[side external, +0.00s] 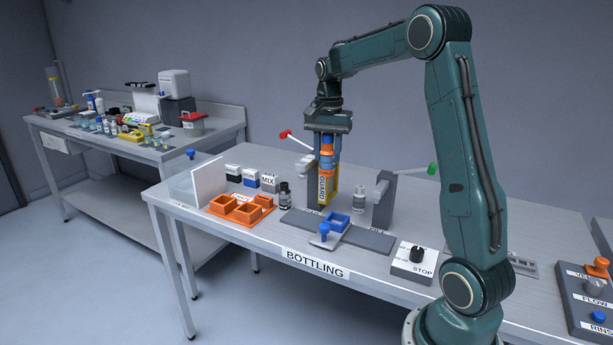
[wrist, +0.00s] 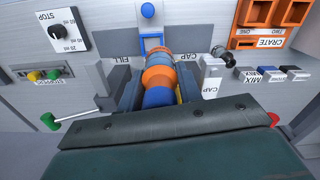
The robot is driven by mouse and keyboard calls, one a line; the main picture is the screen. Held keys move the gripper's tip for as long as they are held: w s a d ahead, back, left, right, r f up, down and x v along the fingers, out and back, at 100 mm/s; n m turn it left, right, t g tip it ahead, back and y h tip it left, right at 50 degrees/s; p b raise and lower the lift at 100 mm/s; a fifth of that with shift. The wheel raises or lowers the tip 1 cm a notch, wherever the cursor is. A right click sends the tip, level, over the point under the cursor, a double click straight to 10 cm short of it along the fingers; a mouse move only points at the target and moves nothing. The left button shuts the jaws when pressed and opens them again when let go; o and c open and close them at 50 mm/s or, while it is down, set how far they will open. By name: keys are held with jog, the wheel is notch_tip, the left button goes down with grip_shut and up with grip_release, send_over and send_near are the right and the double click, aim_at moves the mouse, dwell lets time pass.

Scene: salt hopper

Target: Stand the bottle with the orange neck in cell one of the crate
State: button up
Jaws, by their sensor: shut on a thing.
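My gripper (side external: 327,143) points down over the bottling station and is shut on a bottle with orange and blue bands (side external: 327,164). In the wrist view the bottle (wrist: 158,76) lies between the fingers (wrist: 158,92), its orange band plain to see. The orange crate (side external: 238,217) stands to the left in the side view. In the wrist view it is at the top right (wrist: 284,28), with labels for cells one and two. Its visible cells look empty.
Grey posts with a red-tipped lever (side external: 297,138) and a green-tipped lever (side external: 420,171) flank the station. A blue square holder (side external: 337,222) is in front.

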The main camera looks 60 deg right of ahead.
jog(key=w+a+f+n, duration=0.4)
jog(key=a+f+n, duration=0.2)
jog(key=a+f, duration=0.4)
jog(key=w+a+f+n, duration=0.4)
jog(key=a+f+n, duration=0.4)
jog(key=a, duration=0.4)
jog(key=w+d+r+m, duration=0.1)
jog(key=w+d+m, duration=0.45)
jog(key=w, duration=0.45)
jog(key=w+d+r+m, duration=0.3)
jog(key=d+m, duration=0.2)
jog(key=d, duration=0.1)
jog(key=w+d+r+m, duration=0.3)
jog(key=d+m, duration=0.2)
jog(key=d, duration=0.1)
jog(key=shift+r, duration=0.4)
jog(key=shift+w+m, duration=0.1)
jog(key=shift+m, duration=0.15)
jog(key=shift+f, duration=2.05)
jog(key=shift+f, duration=0.1)
jog(key=shift+f, duration=1.85)
